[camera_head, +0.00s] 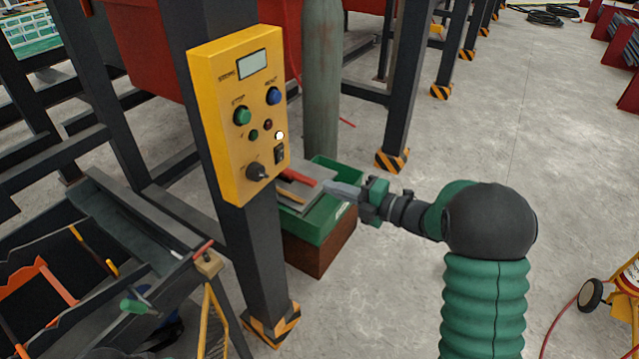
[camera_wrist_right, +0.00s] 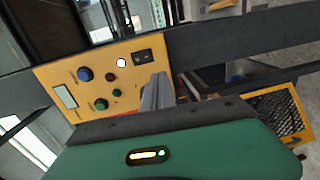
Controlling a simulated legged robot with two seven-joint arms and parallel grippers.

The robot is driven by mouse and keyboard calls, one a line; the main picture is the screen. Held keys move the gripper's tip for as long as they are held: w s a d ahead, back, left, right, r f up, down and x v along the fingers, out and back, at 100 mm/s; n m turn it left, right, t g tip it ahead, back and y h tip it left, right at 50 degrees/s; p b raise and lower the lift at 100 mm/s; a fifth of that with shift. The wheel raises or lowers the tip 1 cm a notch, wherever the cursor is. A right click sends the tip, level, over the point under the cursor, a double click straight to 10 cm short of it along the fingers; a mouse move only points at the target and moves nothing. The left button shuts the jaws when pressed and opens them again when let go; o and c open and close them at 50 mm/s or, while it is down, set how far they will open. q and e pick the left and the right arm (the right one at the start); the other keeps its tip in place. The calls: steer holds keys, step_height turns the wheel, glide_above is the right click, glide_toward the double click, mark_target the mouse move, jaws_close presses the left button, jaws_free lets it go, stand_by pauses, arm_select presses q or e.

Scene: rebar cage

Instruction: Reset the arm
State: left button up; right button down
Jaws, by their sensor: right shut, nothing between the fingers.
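My right arm comes in from the right in the head view. Its gripper (camera_head: 340,190) is shut and empty, with its fingertips pointing left, to the right of the yellow control panel (camera_head: 232,115). In the picture it overlaps a green tray; whether it touches anything there I cannot tell. In the right wrist view the shut fingers (camera_wrist_right: 155,92) stand beside the edge of the yellow panel (camera_wrist_right: 95,78) with its coloured buttons and switch. My left gripper does not show.
A green tray (camera_head: 318,232) with tools rests on a brown box (camera_head: 318,258) behind the panel post. A dark tool cart (camera_head: 120,290) stands at lower left. Striped-foot posts (camera_head: 391,160) line the back. The concrete floor at right is largely clear, with a yellow wheeled cart (camera_head: 625,300) at the edge.

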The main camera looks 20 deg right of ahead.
steer(key=s+d+f+m+g+h, duration=0.1)
steer(key=d+f+m+h, duration=0.3)
steer(key=m+h, duration=0.8)
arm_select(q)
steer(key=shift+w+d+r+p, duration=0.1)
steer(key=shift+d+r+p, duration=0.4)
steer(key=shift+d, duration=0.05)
arm_select(e)
steer(key=s+a+f+m+g, duration=0.2)
steer(key=s+f+m+g, duration=0.1)
steer(key=s, duration=0.5)
steer(key=s+a+f+m+g+y, duration=0.1)
steer(key=s+a+f+m+g, duration=0.2)
steer(key=s+m, duration=0.3)
steer(key=s+a+f+m+g, duration=0.2)
steer(key=s+f+m+g, duration=0.1)
steer(key=s, duration=0.6)
steer(key=shift+s+a+f+m+g+y, duration=0.15)
steer(key=shift+s+f+m+g+y, duration=0.2)
steer(key=shift+f+m, duration=0.55)
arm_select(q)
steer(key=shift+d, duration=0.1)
